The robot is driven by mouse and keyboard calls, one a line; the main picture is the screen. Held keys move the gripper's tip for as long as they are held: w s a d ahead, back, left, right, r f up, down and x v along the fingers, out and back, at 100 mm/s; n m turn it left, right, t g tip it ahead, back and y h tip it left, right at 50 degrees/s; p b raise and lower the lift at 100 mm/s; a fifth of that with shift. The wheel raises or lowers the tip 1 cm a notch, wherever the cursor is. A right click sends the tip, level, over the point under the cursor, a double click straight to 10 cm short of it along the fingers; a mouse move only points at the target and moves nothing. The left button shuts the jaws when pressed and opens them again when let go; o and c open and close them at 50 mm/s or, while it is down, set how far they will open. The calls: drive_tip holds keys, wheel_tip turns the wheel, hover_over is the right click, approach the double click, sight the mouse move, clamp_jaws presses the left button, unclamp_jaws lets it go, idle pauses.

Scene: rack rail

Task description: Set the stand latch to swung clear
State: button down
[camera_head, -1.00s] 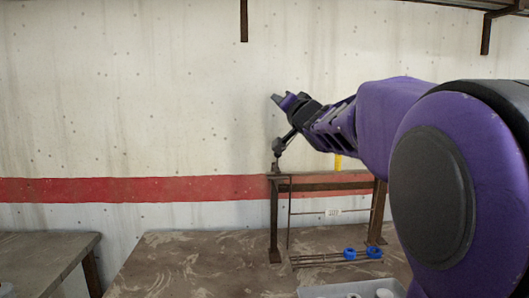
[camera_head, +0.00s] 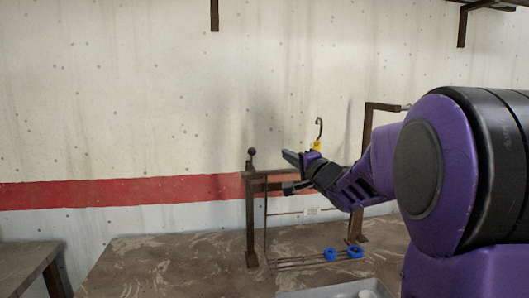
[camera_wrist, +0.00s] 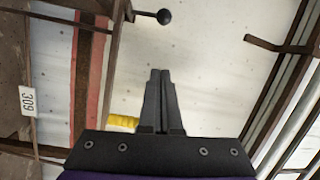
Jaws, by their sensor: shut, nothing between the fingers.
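The stand latch appears to be the short lever with a black ball knob (camera_head: 251,153) on top of the left post of the brown metal stand (camera_head: 250,225). The lever stands about upright in the head view. In the wrist view the knob (camera_wrist: 164,17) sticks out sideways from the frame near the top edge, beyond my fingertips. My gripper (camera_head: 291,158) is shut and empty, to the right of the knob and apart from it. The shut fingers also show in the wrist view (camera_wrist: 160,72). My forearm hides part of the stand's right side.
A yellow piece with a dark hook (camera_head: 317,146) is just behind my gripper. A tall right post with a top arm (camera_head: 368,130) stands near my arm. Blue rings (camera_head: 330,254) sit on low rods. A grey tray (camera_head: 300,293) is in front. The left tabletop (camera_head: 140,265) is clear.

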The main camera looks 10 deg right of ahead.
drive_tip(key=w+a, duration=0.1)
drive_tip(key=w, duration=0.1)
drive_tip(key=w+a+b, duration=0.1)
drive_tip(key=w+a, duration=0.1)
drive_tip(key=w, duration=0.1)
drive_tip(key=w+a, duration=0.2)
drive_tip(key=w, duration=0.1)
drive_tip(key=shift+b, duration=0.3)
drive_tip(key=shift+s+a, duration=0.25)
drive_tip(key=shift+a, duration=0.15)
